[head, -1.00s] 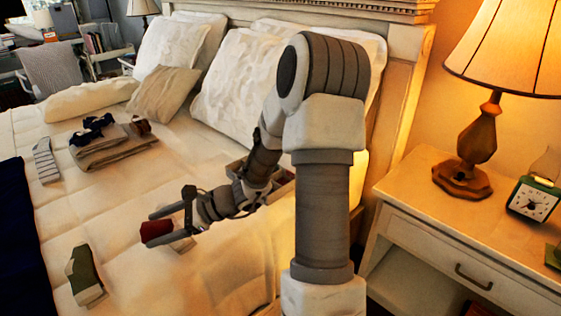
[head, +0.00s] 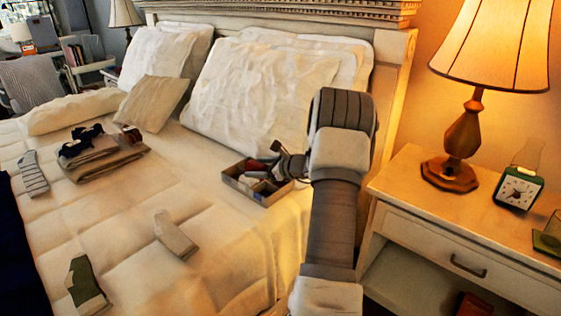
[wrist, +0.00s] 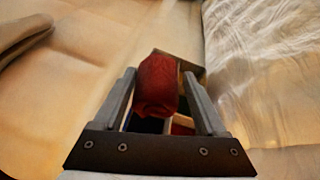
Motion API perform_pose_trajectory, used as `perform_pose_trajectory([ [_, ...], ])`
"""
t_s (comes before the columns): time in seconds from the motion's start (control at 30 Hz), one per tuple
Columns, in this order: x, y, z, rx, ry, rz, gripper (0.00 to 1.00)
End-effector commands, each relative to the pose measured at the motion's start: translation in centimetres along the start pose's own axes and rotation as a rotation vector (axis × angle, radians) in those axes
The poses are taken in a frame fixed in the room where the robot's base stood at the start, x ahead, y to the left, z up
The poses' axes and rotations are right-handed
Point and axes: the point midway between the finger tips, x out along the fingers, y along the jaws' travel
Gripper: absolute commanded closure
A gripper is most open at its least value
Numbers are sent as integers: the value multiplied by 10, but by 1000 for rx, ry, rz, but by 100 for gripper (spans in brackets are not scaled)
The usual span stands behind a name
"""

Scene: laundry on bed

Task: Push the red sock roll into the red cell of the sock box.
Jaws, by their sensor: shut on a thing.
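The red sock roll (wrist: 157,84) is between the two fingers of my gripper (wrist: 160,88), which is shut on it, in the wrist view. In the head view the roll (head: 256,164) shows as a small dark red patch at the box. The sock box (head: 243,186) is an open cardboard box with dividers, on the bed near the pillows. My gripper (head: 268,162) is over its back part. In the wrist view the box (wrist: 186,65) lies beneath the roll, and a red patch (wrist: 182,128) shows inside it. The roll hides much of the cells, and I cannot tell its exact height.
A grey sock (head: 175,236), a green and grey sock (head: 86,286) and a striped sock (head: 33,174) lie on the bed. Folded cloth (head: 103,160) with dark items lies further left. Large white pillows (head: 255,100) stand behind the box. A nightstand (head: 440,215) is at the right.

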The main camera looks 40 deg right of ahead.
Motion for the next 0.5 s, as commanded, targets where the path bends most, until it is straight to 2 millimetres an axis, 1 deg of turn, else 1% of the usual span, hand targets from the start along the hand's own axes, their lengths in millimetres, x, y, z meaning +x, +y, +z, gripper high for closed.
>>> perform_pose_trajectory([
  [0.03, -5, -19, -9, 13, 8, -36, 78],
  [0.1, -12, -40, -16, 26, 15, -77, 78],
  [0.2, -19, -61, -24, 40, 23, -119, 78],
  [0.33, -25, -75, -29, 49, 28, -147, 78],
  [0.5, -26, -77, -30, 52, 29, -152, 78],
])
